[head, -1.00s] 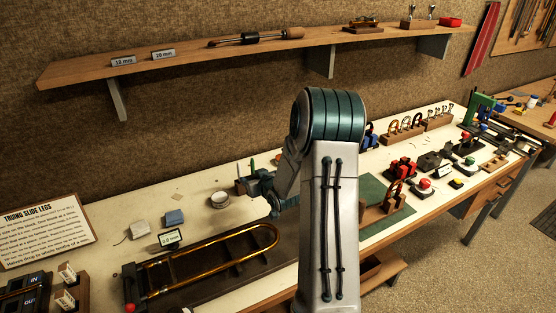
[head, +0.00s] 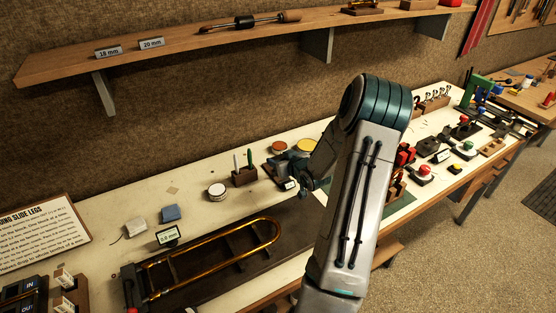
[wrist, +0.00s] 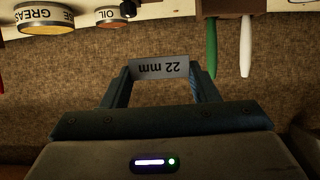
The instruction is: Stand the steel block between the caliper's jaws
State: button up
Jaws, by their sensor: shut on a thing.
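My gripper (wrist: 160,88) is shut on a pale grey steel block (wrist: 160,67) marked 22 mm. The marking reads upside down in the wrist view, and the block spans the gap between the two fingers.
A brass slide (head: 235,240) lies on a dark board at the front, near a small readout (head: 168,236). A tool holder (head: 244,178) and a white tin (head: 217,192) stand left of the gripper. Grease (wrist: 45,20) and oil (wrist: 110,15) tins are close by. A shelf (head: 200,42) runs above.

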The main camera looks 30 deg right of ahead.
jog(key=shift+a+f+b, duration=0.1)
jog(key=shift+f+b, duration=2.2)
jog(key=shift+f, duration=0.1)
jog(key=shift+b, duration=0.5)
jog(key=shift+f+b, duration=0.4)
jog(key=shift+r, duration=0.25)
jog(key=shift+b, duration=0.35)
dwell(1.6)
jog(key=shift+f, duration=0.15)
